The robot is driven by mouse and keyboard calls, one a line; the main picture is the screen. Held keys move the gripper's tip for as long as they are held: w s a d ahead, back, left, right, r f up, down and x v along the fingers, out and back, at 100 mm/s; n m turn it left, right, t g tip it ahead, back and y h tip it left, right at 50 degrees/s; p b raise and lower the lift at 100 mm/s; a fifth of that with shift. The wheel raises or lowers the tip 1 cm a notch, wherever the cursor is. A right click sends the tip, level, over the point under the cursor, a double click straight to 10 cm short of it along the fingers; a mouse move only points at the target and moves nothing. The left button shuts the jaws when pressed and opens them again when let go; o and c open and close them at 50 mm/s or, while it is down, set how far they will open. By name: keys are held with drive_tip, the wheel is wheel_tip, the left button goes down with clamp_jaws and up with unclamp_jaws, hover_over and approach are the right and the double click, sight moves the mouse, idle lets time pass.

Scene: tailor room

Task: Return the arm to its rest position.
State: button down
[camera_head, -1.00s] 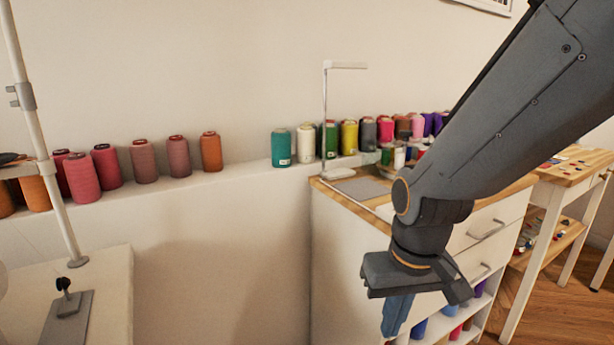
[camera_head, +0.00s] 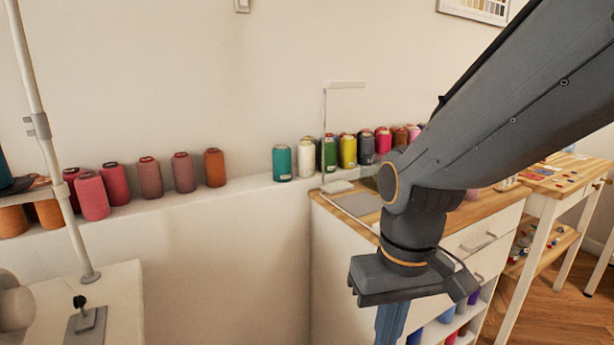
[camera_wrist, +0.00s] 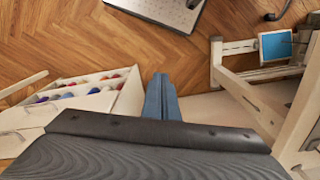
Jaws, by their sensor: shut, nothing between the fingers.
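My arm comes in from the upper right in the head view and bends down at the wrist. My gripper (camera_head: 390,325) hangs pointing down in front of the white drawer cabinet (camera_head: 345,240). Its blue fingers are together and empty, and their tips are cut off by the bottom edge. In the wrist view the gripper (camera_wrist: 161,95) shows shut with nothing between the fingers, above the wooden floor (camera_wrist: 150,45).
Thread cones such as a teal one (camera_head: 282,162) line the wall ledge. A small lamp (camera_head: 323,140) stands on the cabinet. A wooden side table (camera_head: 560,180) is at right. A white sewing table (camera_head: 120,300) with a pole is at left.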

drive_tip(key=d+r+m+p, duration=0.2)
drive_tip(key=d+r+p, duration=0.5)
drive_tip(key=p, duration=0.7)
drive_tip(key=shift+s+d+r, duration=0.3)
drive_tip(key=shift+r, duration=0.4)
